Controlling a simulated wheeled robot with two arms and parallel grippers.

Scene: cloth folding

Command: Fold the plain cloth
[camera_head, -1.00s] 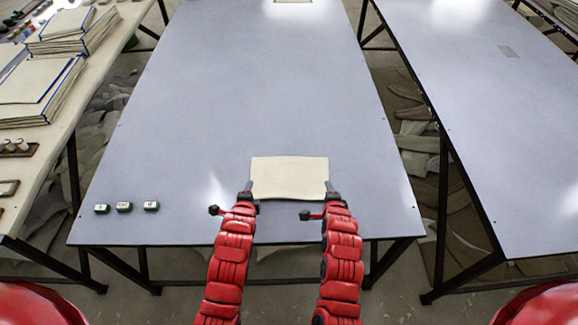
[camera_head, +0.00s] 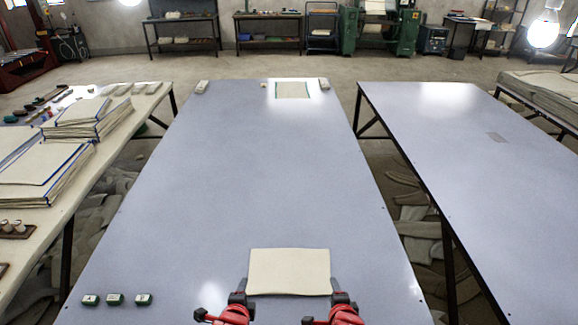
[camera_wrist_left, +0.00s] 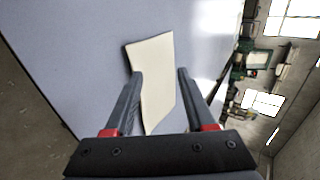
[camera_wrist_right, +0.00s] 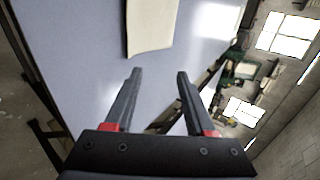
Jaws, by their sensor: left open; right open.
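The plain cream cloth (camera_head: 289,271) lies flat as a rectangle on the grey-blue table near its front edge. My left gripper (camera_head: 244,285) is at the cloth's near left corner, open; in the left wrist view the cloth (camera_wrist_left: 156,75) shows just beyond and between its fingers (camera_wrist_left: 160,75). My right gripper (camera_head: 335,284) is at the near right corner, open; in the right wrist view the cloth (camera_wrist_right: 150,25) lies beyond its fingertips (camera_wrist_right: 158,75) and nothing is between them. I cannot tell whether either gripper touches the cloth.
Several small green-and-white blocks (camera_head: 114,299) sit at the table's front left. A framed pale sheet (camera_head: 292,90) lies at the far end. The table's middle (camera_head: 250,180) is clear. Side tables stand left, with stacked cloths (camera_head: 45,165), and right (camera_head: 470,150).

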